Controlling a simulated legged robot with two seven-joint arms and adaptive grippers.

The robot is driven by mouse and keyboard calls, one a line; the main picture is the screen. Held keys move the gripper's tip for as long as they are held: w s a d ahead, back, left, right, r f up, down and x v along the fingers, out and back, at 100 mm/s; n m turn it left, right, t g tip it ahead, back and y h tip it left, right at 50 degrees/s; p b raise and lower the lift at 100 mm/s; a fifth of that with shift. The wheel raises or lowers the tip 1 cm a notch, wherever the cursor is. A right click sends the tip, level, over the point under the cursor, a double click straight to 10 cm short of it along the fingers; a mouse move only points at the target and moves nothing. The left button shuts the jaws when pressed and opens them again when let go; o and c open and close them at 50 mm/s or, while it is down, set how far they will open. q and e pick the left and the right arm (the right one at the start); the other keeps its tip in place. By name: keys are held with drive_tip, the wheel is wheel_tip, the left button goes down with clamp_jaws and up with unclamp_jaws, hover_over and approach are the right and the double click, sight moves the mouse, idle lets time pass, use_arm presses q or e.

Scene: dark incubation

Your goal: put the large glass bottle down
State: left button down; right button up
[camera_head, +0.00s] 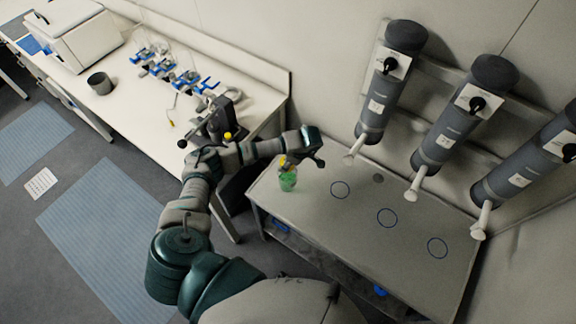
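A glass bottle (288,182) with green liquid and a yellow top stands out at the left end of the grey table (345,235). It looks upright, and I cannot tell whether its base touches the table. My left arm reaches up from the bottom and bends right. Its gripper (306,160) is right by the bottle's yellow top, just above and to the right. The fingers are small and dark here, so I cannot tell whether they grip the bottle. My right gripper is not in view.
Several grey cylinders with white spouts (372,108) hang on the wall above the table. Blue rings (387,218) mark the clear tabletop. A white bench (135,110) at left holds blue-and-white apparatus (185,82), a grey pot (99,84) and a white machine (80,38).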

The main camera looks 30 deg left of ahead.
use_arm(q)
drive_tip(key=shift+w+f+p, duration=0.2)
drive_tip(key=shift+f+p, duration=0.4)
drive_tip(key=shift+f, duration=1.15)
drive_tip(key=shift+c, duration=2)
unclamp_jaws()
drive_tip(key=b+v, duration=0.2)
drive_tip(key=v, duration=1)
drive_tip(key=shift+s, duration=0.1)
